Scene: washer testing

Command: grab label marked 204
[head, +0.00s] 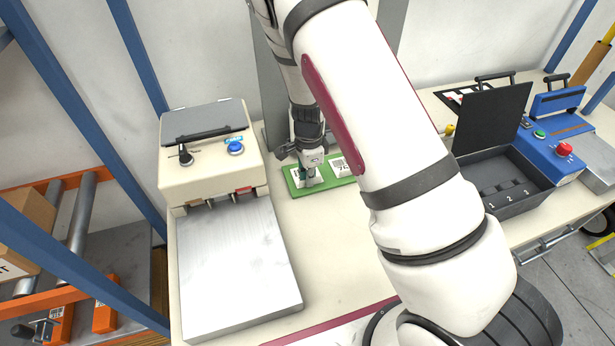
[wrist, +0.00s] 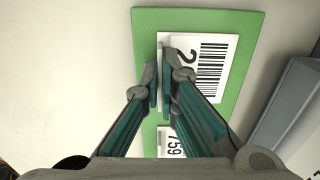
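A white label (wrist: 212,66) with a barcode lies on a green board (wrist: 236,24). Only a leading "2" of its number shows in the wrist view; the rest is hidden behind my finger. My gripper (wrist: 160,78) is over its left edge, fingertips close together with a thin white strip of the label between them. It looks shut on that edge. In the head view my gripper (head: 309,178) points down at the left label on the green board (head: 326,186). A second label (wrist: 172,146), reading "759", lies on the same board, partly behind my finger.
A cream tester (head: 208,160) with a metal plate (head: 238,265) stands left of the board. An open dark box (head: 500,185) with numbered slots and a blue device (head: 545,145) stand on the right. A grey object (wrist: 290,105) lies close beside the board.

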